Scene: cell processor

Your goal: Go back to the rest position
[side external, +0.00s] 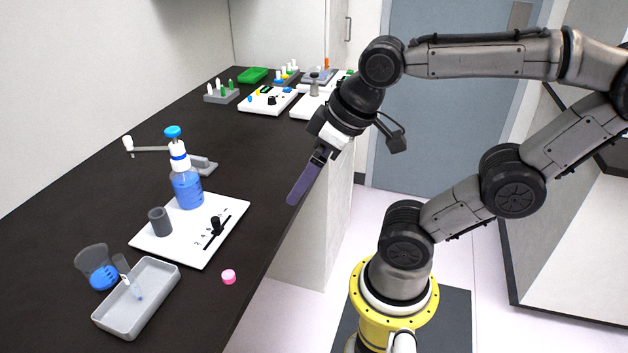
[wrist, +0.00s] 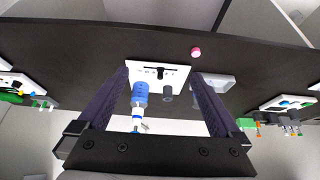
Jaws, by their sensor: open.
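My gripper (side external: 304,184) hangs in the air beyond the right edge of the dark bench, its purple fingers pointing down and left. In the wrist view the two fingers of my gripper (wrist: 161,84) stand wide apart with nothing between them up close. The gripper is open and empty, touching nothing that I can see. The bench (side external: 150,185) lies to its left, and it also fills much of the wrist view (wrist: 60,50).
A white plate (side external: 225,240) carries a blue-liquid bottle (side external: 187,190) and grey cylinder (side external: 160,222). A grey tray (side external: 165,275), a beaker (side external: 97,266) and a pink cap (side external: 229,277) stand nearby. Racks and panels (side external: 268,100) are at the back. Air around my gripper is free.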

